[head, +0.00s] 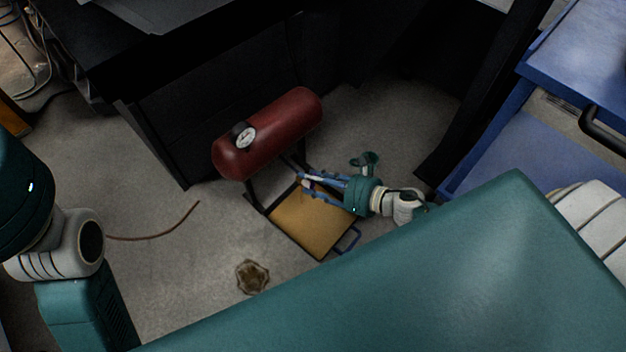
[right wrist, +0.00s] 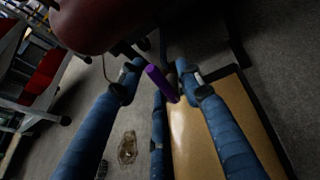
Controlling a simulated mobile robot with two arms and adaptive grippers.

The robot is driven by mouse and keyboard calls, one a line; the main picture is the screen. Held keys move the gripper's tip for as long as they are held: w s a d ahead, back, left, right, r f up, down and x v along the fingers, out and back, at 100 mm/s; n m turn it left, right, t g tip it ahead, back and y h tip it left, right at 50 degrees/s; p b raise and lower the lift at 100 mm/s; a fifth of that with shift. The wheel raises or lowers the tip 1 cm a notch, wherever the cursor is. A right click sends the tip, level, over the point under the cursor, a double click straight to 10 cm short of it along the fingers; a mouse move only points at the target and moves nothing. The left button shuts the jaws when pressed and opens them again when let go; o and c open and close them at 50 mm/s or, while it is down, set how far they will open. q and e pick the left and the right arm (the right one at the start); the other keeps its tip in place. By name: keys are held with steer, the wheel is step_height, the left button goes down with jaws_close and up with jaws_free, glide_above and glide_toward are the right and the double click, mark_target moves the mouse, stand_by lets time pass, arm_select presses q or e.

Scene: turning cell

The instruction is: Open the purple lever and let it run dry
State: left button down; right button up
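A dark red tank (head: 268,135) with a round gauge (head: 245,137) stands low near the floor, beside a black cabinet. The purple lever (right wrist: 160,83) shows under the tank in the right wrist view, as a slanted purple bar. My right gripper (head: 306,181) reaches in from the right below the tank.
A brown stain (head: 252,277) and a thin brown cord (head: 160,234) are on the grey floor. A blue bench (head: 585,50) stands at the right.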

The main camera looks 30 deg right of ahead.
steer(key=v, duration=1.2)
stand_by(0.3)
